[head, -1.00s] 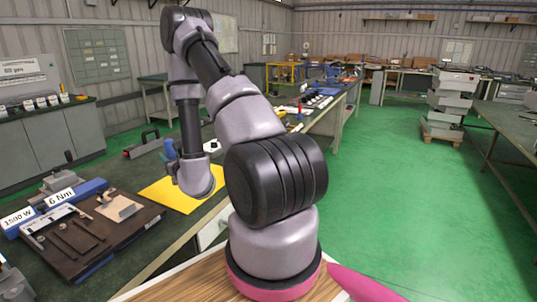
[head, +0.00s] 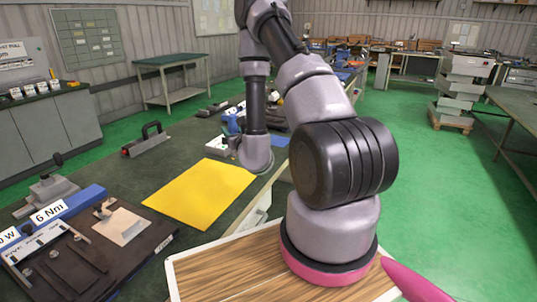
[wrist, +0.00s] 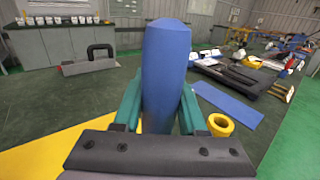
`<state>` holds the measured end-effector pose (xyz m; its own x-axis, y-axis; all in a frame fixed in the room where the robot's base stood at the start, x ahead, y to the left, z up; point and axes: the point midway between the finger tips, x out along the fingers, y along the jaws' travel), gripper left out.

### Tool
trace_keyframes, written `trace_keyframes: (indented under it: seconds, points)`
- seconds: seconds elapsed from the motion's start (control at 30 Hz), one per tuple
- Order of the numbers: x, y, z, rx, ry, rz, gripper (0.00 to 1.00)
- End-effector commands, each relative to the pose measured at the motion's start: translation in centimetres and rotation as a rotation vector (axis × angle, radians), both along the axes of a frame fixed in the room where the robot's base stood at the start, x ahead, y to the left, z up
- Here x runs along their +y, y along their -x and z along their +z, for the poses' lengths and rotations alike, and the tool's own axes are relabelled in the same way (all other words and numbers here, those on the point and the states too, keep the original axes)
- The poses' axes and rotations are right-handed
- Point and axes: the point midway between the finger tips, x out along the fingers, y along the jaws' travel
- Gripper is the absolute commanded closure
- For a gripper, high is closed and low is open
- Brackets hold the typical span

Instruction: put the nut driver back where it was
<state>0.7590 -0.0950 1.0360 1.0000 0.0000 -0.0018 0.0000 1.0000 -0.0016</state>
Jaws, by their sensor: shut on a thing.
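The nut driver shows in the wrist view as a blue handle (wrist: 166,70), upright between the green fingers of my gripper (wrist: 160,112). My gripper is shut on it. In the head view a small blue part, likely the handle (head: 232,122), shows beyond my wrist, and my arm hides most of the gripper. The lower end of the nut driver is hidden in the wrist view, so I cannot tell whether it touches anything. The yellow mat (head: 200,193) lies on the green bench in front of the gripper; it also shows in the wrist view (wrist: 38,155).
A grey block with a black handle (head: 147,140) stands left. A dark fixture plate (head: 85,250) is near front left.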

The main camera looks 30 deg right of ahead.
Motion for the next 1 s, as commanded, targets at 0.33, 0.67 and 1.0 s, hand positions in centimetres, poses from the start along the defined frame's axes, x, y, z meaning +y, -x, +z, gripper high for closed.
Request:
trace_keyframes:
  seconds: [0.33,0.67,1.0]
  points:
    - [0.0,-1.6,-0.8,-0.003,0.000,0.001,1.00]
    - [-0.1,-5.4,-2.6,-0.002,-0.001,-0.002,1.00]
    - [-5.5,-9.1,-0.1,-0.006,0.005,0.127,1.00]
